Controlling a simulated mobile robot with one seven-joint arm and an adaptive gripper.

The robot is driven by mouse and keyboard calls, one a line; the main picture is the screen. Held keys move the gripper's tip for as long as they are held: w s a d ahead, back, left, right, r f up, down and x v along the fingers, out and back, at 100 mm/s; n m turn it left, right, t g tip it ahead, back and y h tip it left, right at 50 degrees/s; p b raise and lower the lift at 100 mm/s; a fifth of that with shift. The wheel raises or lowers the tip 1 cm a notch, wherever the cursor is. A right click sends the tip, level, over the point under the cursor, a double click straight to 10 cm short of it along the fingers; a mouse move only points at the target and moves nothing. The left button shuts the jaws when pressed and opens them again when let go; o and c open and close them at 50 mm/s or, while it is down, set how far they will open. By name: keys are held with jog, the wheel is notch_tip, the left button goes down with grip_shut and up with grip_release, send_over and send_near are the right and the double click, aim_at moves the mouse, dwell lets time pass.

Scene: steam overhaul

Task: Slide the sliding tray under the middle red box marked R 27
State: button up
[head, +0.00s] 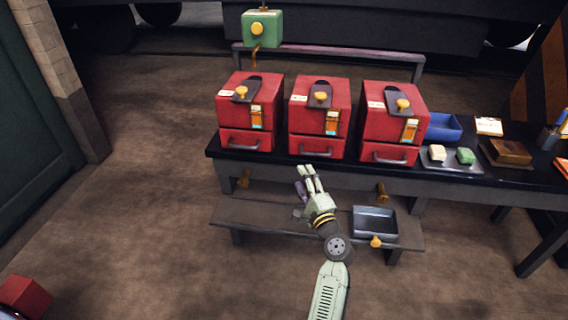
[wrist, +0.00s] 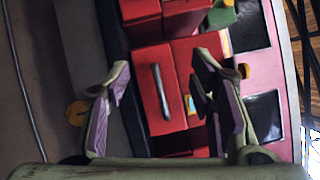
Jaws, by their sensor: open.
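The sliding tray appears to be the grey metal tray (head: 375,222) with a gold knob at its front, on the right part of the low shelf. The middle red box (head: 337,94) stands on the bench between two similar red boxes. Its front has a drawer with a grey handle, and its label is too small to read. My gripper (head: 308,170) is open and empty, in front of and below the middle box's drawer, left of and above the tray. In the wrist view, a red drawer front (wrist: 178,90) shows between my open fingertips (wrist: 165,72); the tray is not visible there.
The left red box (head: 249,98) and right red box (head: 394,105) flank the middle one. The low shelf (head: 262,217) is bare at left. A blue bin (head: 443,127) and small tray (head: 452,166) stand right on the bench.

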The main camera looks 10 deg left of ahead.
jog(key=a+r+n+y, duration=0.1)
jog(key=a+r+n, duration=0.2)
jog(key=a+r, duration=0.3)
jog(key=shift+r, duration=0.15)
jog(key=shift+s, duration=0.1)
